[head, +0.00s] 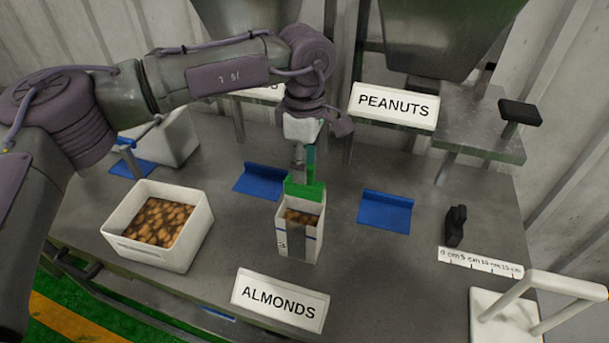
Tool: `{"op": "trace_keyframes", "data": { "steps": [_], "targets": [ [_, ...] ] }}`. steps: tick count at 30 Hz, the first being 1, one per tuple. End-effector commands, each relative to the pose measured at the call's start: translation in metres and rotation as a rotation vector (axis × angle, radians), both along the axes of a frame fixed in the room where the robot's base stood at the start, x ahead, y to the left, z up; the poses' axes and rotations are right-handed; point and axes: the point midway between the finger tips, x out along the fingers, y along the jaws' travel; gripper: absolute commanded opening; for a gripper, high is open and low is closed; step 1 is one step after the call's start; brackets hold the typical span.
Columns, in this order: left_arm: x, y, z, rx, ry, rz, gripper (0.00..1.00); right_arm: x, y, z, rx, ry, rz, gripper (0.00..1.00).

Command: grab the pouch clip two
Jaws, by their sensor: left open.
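My left arm comes in from the left, and my left gripper (304,160) points down over a small white pouch (308,242) near the table's middle. The gripper is open. Its fingertips are close to a green piece (304,189) at the pouch's back top edge; I cannot tell whether they touch it. The pouch stands upright, open at the top, with brown contents. A small black object (455,226), which looks like a clip, stands on the table at the right, apart from the gripper. No number shows on it. My right gripper is out of view.
A white bin (192,245) of almonds stands left of the pouch. Blue holders (384,212) sit along the table. An ALMONDS sign (280,301) is in front, a PEANUTS sign (394,106) behind. A ruler strip (481,263) and a white handled frame (500,318) are at the right.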

Motion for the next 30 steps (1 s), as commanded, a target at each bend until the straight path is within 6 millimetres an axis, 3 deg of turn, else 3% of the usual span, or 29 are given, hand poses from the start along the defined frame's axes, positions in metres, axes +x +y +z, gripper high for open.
{"op": "trace_keyframes", "data": {
  "steps": [4,11,12,21,30],
  "targets": [
    [0.0,0.001,-0.014,0.0,0.0,0.0,0.48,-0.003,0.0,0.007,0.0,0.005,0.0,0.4],
    [0.0,0.0,-0.018,-0.001,-0.001,0.001,0.48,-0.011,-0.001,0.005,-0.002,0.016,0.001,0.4],
    [0.0,0.0,-0.018,0.0,-0.001,0.001,0.46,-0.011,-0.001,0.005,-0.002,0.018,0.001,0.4],
    [0.0,0.001,-0.018,0.0,-0.001,0.001,0.0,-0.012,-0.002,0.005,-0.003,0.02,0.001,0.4],
    [0.0,0.001,-0.016,-0.001,-0.002,0.001,0.0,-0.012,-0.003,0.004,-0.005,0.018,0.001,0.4]
  ]
}}
